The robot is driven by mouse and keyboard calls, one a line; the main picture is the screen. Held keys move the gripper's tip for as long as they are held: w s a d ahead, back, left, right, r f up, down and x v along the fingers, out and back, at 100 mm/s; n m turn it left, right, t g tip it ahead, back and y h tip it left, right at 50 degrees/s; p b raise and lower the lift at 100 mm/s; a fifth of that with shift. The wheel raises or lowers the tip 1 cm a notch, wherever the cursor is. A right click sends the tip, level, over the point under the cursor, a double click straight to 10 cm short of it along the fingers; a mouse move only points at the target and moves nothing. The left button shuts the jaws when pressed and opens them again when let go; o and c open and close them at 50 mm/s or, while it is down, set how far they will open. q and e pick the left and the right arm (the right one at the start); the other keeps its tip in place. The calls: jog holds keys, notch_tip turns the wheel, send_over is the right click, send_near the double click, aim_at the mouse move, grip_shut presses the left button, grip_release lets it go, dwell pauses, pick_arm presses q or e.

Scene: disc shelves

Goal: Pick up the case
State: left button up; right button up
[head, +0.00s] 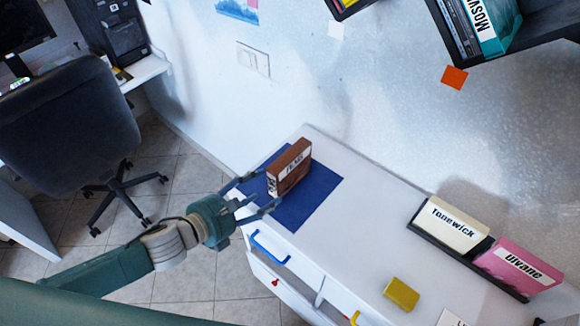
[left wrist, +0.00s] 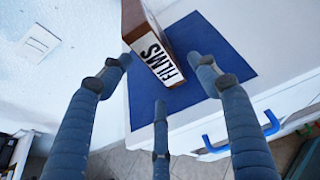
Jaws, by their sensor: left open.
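The case (head: 289,167) is a brown box with a white label that reads FILMS. It stands upright on a dark blue mat (head: 318,190) at the left end of the white cabinet top. The case also shows in the left wrist view (left wrist: 148,22), with its label facing the camera. My left gripper (head: 256,194) is open and empty, just left of the case, with its fingers spread toward it. In the left wrist view, the fingers (left wrist: 160,85) are spread in front of the case; I cannot tell if any touches it. My right gripper is not in view.
A cream case (head: 450,222) labelled Tonewick and a pink case (head: 518,262) stand in a dark holder at the right. A yellow block (head: 401,294) lies nearer the front edge. A dark shelf (head: 530,35) hangs above right. An office chair (head: 68,125) stands left.

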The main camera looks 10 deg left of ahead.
aim_at(270, 184)
pick_arm(q)
jog(key=x, duration=0.1)
jog(key=p+x, duration=0.1)
jog(key=x, duration=0.1)
jog(key=p+x, duration=0.1)
jog(key=shift+w+d+r, duration=0.1)
jog(key=shift+w+r, duration=0.2)
jog(key=shift+w, duration=0.05)
jog(key=shift+w+d+f, duration=0.15)
jog(key=shift+w+f, duration=0.1)
jog(key=shift+c, duration=0.2)
